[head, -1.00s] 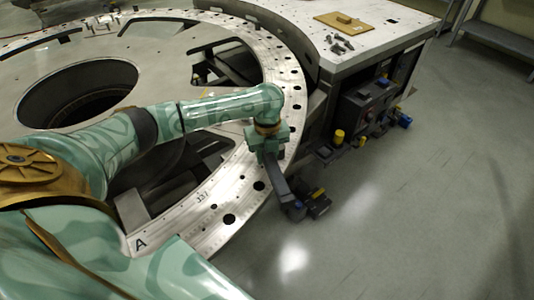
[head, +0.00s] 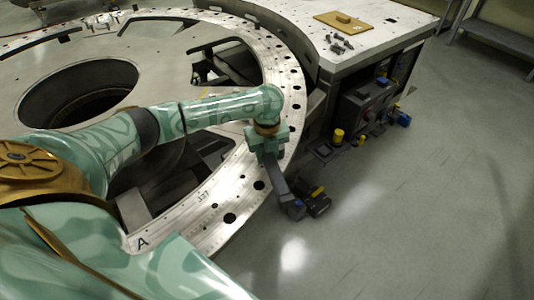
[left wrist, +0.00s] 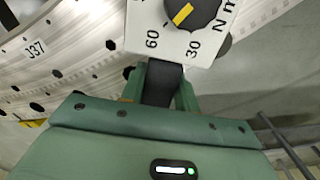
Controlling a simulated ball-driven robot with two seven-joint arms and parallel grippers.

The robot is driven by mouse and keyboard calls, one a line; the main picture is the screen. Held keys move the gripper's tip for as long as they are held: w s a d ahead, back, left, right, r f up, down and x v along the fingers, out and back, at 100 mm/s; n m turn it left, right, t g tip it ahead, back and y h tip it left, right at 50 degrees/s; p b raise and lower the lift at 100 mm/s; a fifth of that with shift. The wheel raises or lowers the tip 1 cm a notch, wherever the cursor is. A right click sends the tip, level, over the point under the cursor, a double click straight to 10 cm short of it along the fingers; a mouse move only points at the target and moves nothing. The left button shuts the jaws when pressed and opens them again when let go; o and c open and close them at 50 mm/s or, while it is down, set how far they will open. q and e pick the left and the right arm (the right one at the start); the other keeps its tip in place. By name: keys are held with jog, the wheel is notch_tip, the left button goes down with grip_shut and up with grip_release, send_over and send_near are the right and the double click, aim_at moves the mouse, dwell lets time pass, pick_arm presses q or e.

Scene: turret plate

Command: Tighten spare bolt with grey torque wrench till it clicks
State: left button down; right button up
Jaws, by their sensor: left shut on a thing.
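My left gripper (head: 268,146) is over the outer rim of the turret plate (head: 222,207). It is shut on the dark grey torque wrench (head: 279,180), which slants down past the rim's outer edge. In the left wrist view the dark shaft of the wrench (left wrist: 163,84) sits between my green fingers. Beyond them is a white dial plate (left wrist: 184,45) with a black knob, a yellow pointer and the marks 30, 60 and N m. I cannot tell a bolt at the wrench's lower end. My right gripper is not in view.
A dark device with a yellow part (head: 318,201) is beside the wrench's lower end. A pale bench (head: 378,30) at the back right carries a tan board (head: 342,20) and several small dark parts (head: 341,43). Equipment with yellow and blue parts (head: 366,104) stands below it. Right floor is clear.

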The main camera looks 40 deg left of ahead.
pick_arm(q)
jog(key=shift+f+p, duration=0.4)
jog(key=shift+f, duration=0.1)
dwell(1.2)
jog(key=shift+s+a+m+p, duration=0.6)
jog(key=shift+s+a, duration=0.2)
jog(key=shift+s, duration=0.15)
jog(key=shift+s+a+m, duration=0.6)
jog(key=shift+s+a, duration=0.3)
jog(key=shift+s+a+m+p, duration=0.4)
jog(key=shift+s+a+m, duration=0.1)
jog(key=shift+s+a, duration=0.4)
jog(key=shift+s+a+f+m, duration=0.1)
jog(key=shift+s+a+m, duration=0.2)
jog(key=shift+a, duration=0.25)
jog(key=shift+s+a+f+m, duration=0.1)
jog(key=shift+s+a+m, duration=0.2)
jog(key=shift+a, duration=0.25)
